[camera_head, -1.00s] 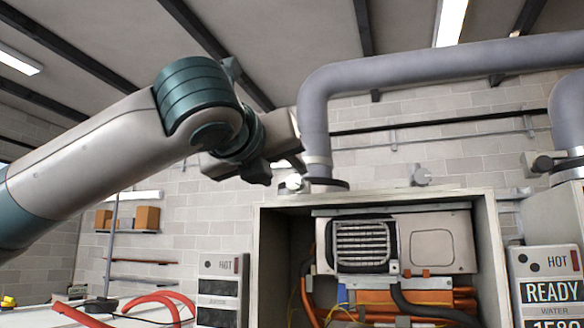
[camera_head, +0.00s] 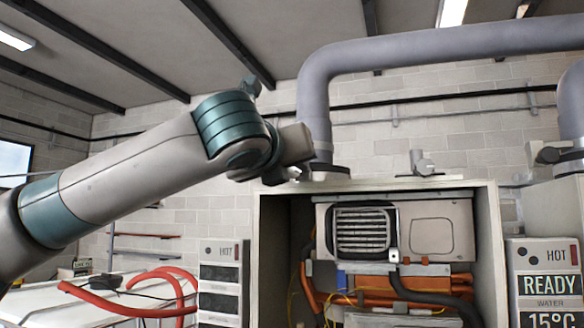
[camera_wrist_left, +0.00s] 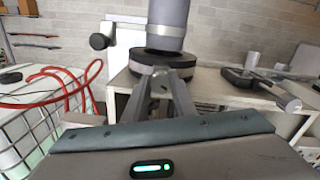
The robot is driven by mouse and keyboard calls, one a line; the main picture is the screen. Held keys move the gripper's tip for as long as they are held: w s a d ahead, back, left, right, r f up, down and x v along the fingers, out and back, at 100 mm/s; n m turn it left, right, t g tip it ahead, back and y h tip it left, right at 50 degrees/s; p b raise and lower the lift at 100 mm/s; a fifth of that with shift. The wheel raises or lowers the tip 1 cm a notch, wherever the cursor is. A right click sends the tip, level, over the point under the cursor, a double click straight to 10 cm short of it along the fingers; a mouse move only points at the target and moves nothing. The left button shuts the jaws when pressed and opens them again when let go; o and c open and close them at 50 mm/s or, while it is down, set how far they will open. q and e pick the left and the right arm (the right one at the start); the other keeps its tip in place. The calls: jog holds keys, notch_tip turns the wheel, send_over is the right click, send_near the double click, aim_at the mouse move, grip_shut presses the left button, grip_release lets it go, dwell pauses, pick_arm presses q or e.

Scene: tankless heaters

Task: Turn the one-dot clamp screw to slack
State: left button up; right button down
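A grey flue pipe (camera_head: 314,100) comes down to a dark collar (camera_head: 326,168) on top of the open heater cabinet. My left gripper (camera_head: 290,174) is at the left side of that collar. In the wrist view its fingers (camera_wrist_left: 160,80) reach to the front of the clamp, tips close together. A small grey part shows between them; whether they grip it is unclear. The clamp screw is not clearly seen. My right gripper is out of view.
A panel marked HOT (camera_head: 220,280) stands left of the cabinet (camera_head: 380,188). A right panel (camera_head: 545,285) has two dots and reads READY. A grey fitting (camera_head: 422,163) stands on the cabinet top. A black and white knob (camera_wrist_left: 100,41) sits left of the pipe. Red hoses (camera_head: 150,285) lie lower left.

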pick_arm(q)
jog(key=c, duration=0.3)
jog(key=shift+n+b, duration=0.3)
jog(key=shift+n, duration=0.2)
jog(key=n+b, duration=0.2)
jog(key=n, duration=0.1)
jog(key=shift+f+n, duration=0.15)
jog(key=shift+n, duration=0.15)
jog(key=n+b, duration=0.2)
jog(key=n, duration=0.3)
jog(key=shift+b, duration=0.3)
jog(key=n+b, duration=0.3)
jog(key=n, duration=0.3)
jog(key=shift+a+f+g, duration=0.1)
jog(key=shift+g, duration=0.3)
jog(key=n+b, duration=0.2)
jog(key=n, duration=0.2)
jog(key=shift+n+h, duration=0.3)
jog(key=shift+n, duration=0.1)
jog(key=shift+w, duration=0.1)
